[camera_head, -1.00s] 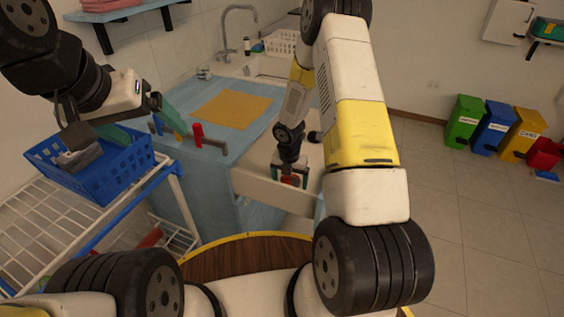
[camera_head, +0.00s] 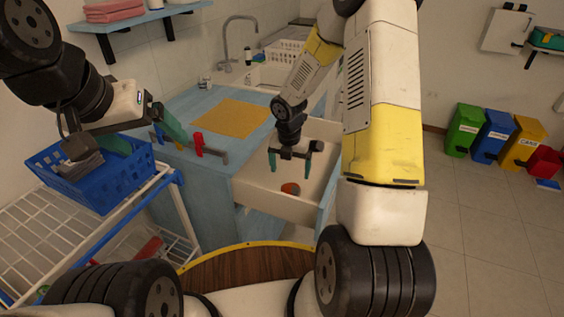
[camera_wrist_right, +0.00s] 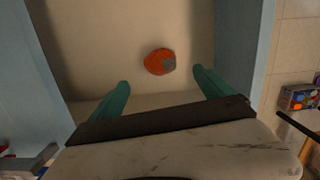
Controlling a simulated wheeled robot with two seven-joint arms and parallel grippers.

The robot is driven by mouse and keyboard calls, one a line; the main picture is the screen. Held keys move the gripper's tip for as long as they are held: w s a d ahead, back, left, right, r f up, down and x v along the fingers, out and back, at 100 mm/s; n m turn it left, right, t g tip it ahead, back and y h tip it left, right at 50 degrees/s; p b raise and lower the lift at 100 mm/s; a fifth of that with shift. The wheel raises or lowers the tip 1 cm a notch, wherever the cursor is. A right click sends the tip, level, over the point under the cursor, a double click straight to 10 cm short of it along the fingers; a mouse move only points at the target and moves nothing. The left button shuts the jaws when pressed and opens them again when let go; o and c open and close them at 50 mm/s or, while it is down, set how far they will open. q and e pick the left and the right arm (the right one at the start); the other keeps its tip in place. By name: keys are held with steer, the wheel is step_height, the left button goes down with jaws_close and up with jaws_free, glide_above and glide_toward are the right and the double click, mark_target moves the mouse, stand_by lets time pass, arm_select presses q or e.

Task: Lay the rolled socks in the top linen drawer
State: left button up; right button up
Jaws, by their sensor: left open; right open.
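An orange-red rolled sock bundle with a grey patch (camera_head: 290,188) lies on the floor of the open drawer (camera_head: 262,196). It also shows in the right wrist view (camera_wrist_right: 160,62), apart from both fingers. My right gripper (camera_head: 294,166) is open and empty above the drawer, with the bundle below it. Its green fingers also show in the right wrist view (camera_wrist_right: 160,90). My left gripper (camera_head: 140,130) is open over the blue basket (camera_head: 112,190) at the left. A grey thing (camera_head: 78,165) lies in the basket near it; I cannot tell exactly what it is.
The blue counter (camera_head: 180,115) holds a yellow cloth (camera_head: 229,118) and a rail with coloured pegs or handles (camera_head: 199,143). A white wire rack (camera_head: 60,232) stands under the basket. Coloured bins (camera_head: 495,135) stand far right. The tiled floor at right is clear.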

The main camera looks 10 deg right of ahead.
steer(key=s+d+r+m+t, duration=0.1)
steer(key=s+r+m, duration=0.3)
steer(key=r+m, duration=0.45)
steer(key=s+d+r+m+t, duration=0.1)
steer(key=s+r+m, duration=0.35)
steer(key=r, duration=0.75)
steer(key=s+a+r+m+t+y, duration=0.2)
steer(key=s+a+r+m+t, duration=0.1)
steer(key=s+r+m, duration=0.7)
steer(key=s+m, duration=0.4)
steer(key=m, duration=0.2)
steer(key=shift+s+a+r+m+y, duration=0.15)
steer(key=shift+s+a+m+y, duration=0.1)
steer(key=shift+m+y, duration=0.15)
